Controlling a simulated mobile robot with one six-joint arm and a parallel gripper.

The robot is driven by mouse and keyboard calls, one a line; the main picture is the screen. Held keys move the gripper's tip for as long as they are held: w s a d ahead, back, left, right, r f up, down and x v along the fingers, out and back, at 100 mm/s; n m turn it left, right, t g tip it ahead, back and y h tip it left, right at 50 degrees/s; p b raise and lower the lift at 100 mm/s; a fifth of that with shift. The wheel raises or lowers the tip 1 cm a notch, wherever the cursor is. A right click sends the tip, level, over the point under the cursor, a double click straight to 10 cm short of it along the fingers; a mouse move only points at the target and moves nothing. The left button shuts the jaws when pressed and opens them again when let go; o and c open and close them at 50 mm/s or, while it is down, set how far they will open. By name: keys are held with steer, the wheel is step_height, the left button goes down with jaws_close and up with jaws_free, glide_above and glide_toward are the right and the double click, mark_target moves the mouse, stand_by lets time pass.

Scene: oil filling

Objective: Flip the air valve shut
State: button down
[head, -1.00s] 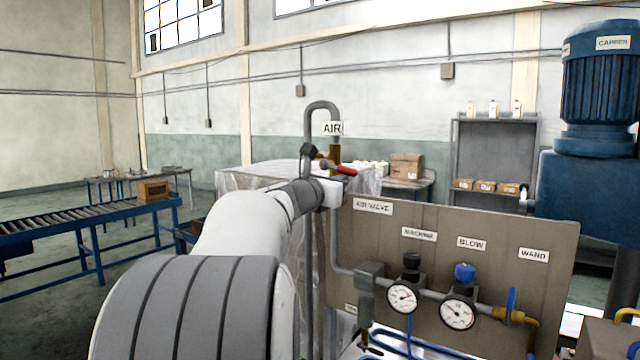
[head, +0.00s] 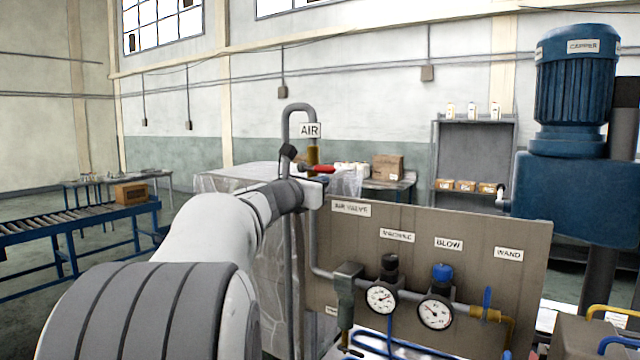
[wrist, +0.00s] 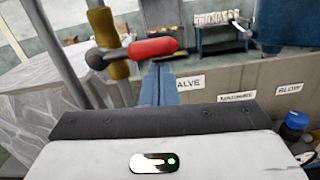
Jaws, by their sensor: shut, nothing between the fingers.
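The air valve has a brass body (head: 312,155) on the grey pipe, under the AIR sign (head: 310,131). Its red lever (head: 319,169) sticks out to the right, roughly level and across the upright pipe. In the wrist view the red lever (wrist: 153,48) also lies crosswise, to the right of the brass body (wrist: 107,40). My gripper (wrist: 160,68) is shut and empty. Its blue fingertips are just below the lever in that picture; I cannot tell whether they touch it. In the head view my wrist hides most of the fingers.
The brown panel (head: 440,222) below carries gauges, a blue BLOW knob (head: 441,273) and the AIR VALVE label (head: 351,208). A wrapped pallet load (head: 240,175) stands behind the pipe. A grey shelf (head: 475,150) and the blue capper motor (head: 577,85) are to the right.

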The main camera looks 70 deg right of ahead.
steer(key=w+a+f+b, duration=0.2)
steer(key=a+f+b, duration=0.2)
steer(key=a, duration=0.6)
steer(key=shift+a+b, duration=0.25)
steer(key=shift+b, duration=0.45)
steer(key=shift+w, duration=0.1)
steer(key=w+a+f+m+t+y, duration=0.4)
steer(key=w+a+f, duration=0.3)
steer(key=a+f, duration=0.4)
steer(key=w+a+f+m+t+y, duration=0.2)
steer(key=w+a+f+m+y, duration=0.3)
steer(key=a+f, duration=0.65)
steer(key=a+f+m+y, duration=0.2)
steer(key=a+f+y, duration=0.1)
steer(key=a, duration=0.5)
steer(key=s+a+f+m+y, duration=0.1)
steer(key=a+f+y, duration=0.2)
steer(key=a+f, duration=0.3)
steer(key=s+a+f+m+y, duration=0.1)
steer(key=a+f+m+y, duration=0.1)
steer(key=a, duration=0.9)
step_height(320, 180, down, 3)
steer(key=shift+a+r+m+t+y, duration=0.15)
steer(key=shift+m+t+y, duration=0.15)
steer(key=shift+y, duration=0.3)
